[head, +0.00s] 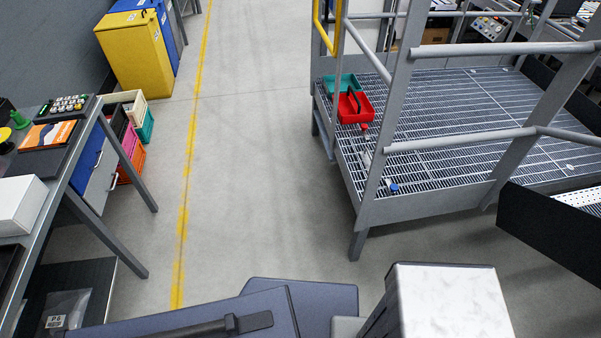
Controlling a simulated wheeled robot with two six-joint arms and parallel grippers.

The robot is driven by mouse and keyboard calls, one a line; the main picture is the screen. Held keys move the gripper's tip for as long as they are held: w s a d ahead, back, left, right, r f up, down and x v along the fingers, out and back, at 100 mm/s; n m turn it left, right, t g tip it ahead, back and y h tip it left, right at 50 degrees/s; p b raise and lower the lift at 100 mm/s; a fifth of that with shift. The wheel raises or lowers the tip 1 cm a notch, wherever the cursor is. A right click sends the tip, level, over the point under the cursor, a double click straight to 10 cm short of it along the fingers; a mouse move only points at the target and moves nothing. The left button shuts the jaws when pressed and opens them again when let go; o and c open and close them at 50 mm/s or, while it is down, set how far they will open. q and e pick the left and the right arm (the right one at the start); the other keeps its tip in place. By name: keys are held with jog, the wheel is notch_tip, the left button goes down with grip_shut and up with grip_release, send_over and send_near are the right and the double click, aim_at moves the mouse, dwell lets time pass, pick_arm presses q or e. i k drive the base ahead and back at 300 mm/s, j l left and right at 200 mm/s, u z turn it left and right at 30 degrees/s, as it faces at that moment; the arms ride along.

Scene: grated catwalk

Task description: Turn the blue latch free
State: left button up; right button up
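A small blue piece (393,187) shows low on the near edge of the grated catwalk (440,165), beside a grey rail post. It is the only small blue part I see there and may be the blue latch. It is too small to tell its shape or how it is turned. A small red piece (365,127) shows farther back along the same edge. Neither of my grippers is in view, and nothing is seen touching the blue piece.
Grey rails (460,143) cross above the catwalk. A red bin (355,107) and a teal bin (340,83) sit at its left edge. A workbench (62,190) stands at the left, and a yellow cabinet (135,50) farther back. The floor (260,150) between is clear.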

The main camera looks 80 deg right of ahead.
aim_at(393, 188)
jog(key=z, duration=3.75)
jog(key=i+j, duration=0.1)
jog(key=j, duration=0.35)
